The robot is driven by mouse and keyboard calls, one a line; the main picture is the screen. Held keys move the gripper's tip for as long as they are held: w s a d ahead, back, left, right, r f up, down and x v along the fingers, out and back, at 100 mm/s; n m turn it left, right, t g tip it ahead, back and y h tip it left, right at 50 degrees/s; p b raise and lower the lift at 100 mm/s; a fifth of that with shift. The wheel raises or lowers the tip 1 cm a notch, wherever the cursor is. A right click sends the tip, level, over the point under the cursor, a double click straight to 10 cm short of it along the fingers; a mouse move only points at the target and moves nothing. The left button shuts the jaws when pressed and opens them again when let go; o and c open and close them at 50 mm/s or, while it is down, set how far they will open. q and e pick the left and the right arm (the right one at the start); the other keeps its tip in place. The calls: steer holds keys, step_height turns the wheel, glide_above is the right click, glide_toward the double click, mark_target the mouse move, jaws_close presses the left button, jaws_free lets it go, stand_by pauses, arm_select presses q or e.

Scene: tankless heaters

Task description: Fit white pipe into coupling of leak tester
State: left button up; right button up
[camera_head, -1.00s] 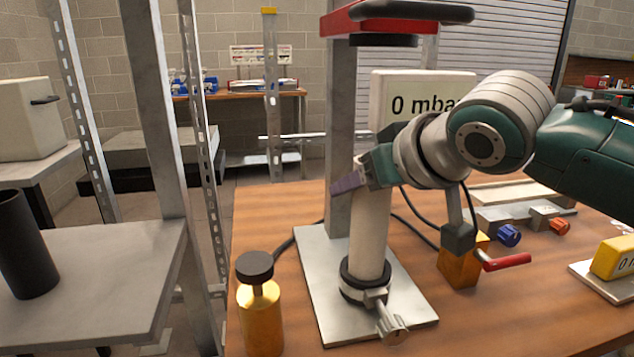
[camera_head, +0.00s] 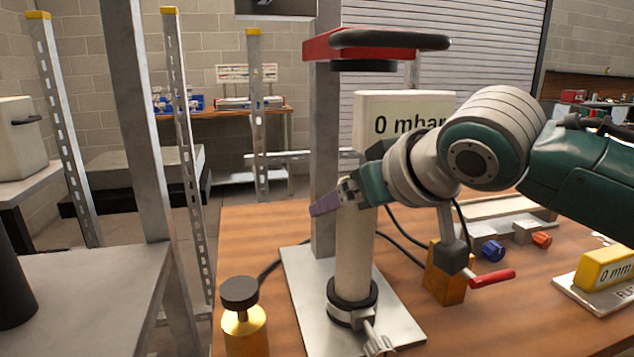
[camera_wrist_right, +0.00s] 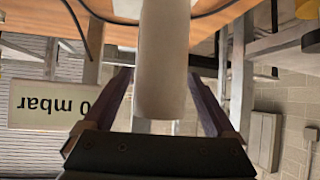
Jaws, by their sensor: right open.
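The white pipe (camera_head: 354,245) stands upright with its lower end in the black ring coupling (camera_head: 352,296) of the leak tester. The tester's grey base plate (camera_head: 300,290) lies on the wooden table. My right gripper (camera_head: 325,205) is at the pipe's upper end. In the right wrist view, my right gripper (camera_wrist_right: 165,105) is open, with its purple fingers on either side of the pipe (camera_wrist_right: 163,60) and a gap visible beside it. The red clamp head with black pad (camera_head: 365,63) is above the pipe, apart from it. My left gripper is not in view.
A brass cylinder with a black knob (camera_head: 241,315) stands left of the base plate. A brass valve with a red handle (camera_head: 447,275) is to the right. A "0 mbar" display (camera_head: 405,120) stands behind my right arm. A yellow gauge (camera_head: 605,270) sits far right.

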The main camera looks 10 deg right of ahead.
steer(key=p+v, duration=0.2)
steer(key=v, duration=0.9)
steer(key=s+f+g, duration=0.2)
steer(key=s+f, duration=0.3)
steer(key=s, duration=0.3)
steer(key=s+d+f+g+h, duration=0.1)
steer(key=s+f+g, duration=0.2)
steer(key=s+f, duration=0.2)
steer(key=s+d+f+g+h, duration=0.1)
steer(key=s+f, duration=0.4)
steer(key=s, duration=0.6)
steer(key=shift+s+m+g, duration=0.3)
steer(key=shift+g, duration=0.4)
steer(key=shift+f, duration=0.1)
